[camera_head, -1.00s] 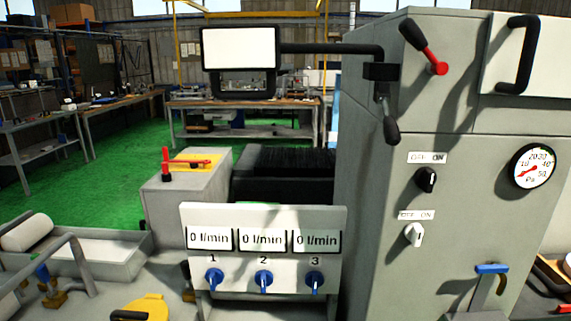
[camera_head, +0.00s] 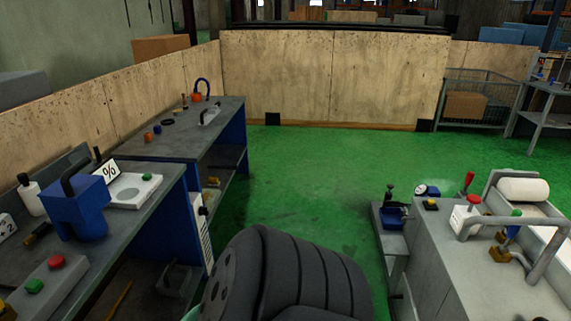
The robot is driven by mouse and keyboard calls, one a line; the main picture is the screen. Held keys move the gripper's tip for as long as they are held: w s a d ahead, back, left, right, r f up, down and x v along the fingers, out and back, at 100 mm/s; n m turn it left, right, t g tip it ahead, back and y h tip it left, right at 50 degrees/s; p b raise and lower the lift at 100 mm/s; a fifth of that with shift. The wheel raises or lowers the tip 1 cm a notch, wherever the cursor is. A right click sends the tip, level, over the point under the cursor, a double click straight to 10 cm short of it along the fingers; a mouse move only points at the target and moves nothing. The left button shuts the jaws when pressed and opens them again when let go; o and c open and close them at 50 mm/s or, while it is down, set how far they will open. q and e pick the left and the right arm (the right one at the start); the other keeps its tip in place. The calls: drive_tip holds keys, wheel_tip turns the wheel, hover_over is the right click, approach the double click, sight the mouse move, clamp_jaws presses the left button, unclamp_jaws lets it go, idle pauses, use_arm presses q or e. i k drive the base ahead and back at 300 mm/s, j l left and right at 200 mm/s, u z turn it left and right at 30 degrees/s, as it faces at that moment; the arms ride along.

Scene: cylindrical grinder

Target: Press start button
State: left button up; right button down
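Several buttons are in view, and I cannot tell which is the start button. A green button (camera_head: 34,286) and a red button (camera_head: 56,262) sit on a grey control box (camera_head: 44,284) at the lower left. Another green button (camera_head: 146,176) is on a pale device beside a "%" sign. On the right, a red button (camera_head: 473,199) tops a white box, with a small green part (camera_head: 516,212) near it. Neither of my grippers is in view.
Grey benches (camera_head: 200,130) with blue sides line the left. A blue jug-like container (camera_head: 84,206) stands there. The grey machine (camera_head: 440,255) is at the right. A large dark ribbed body fills the bottom middle. The green floor (camera_head: 310,185) between is clear to the wooden panels (camera_head: 330,75).

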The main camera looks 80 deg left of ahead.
sight(34, 286)
drive_tip(key=u, duration=4.5)
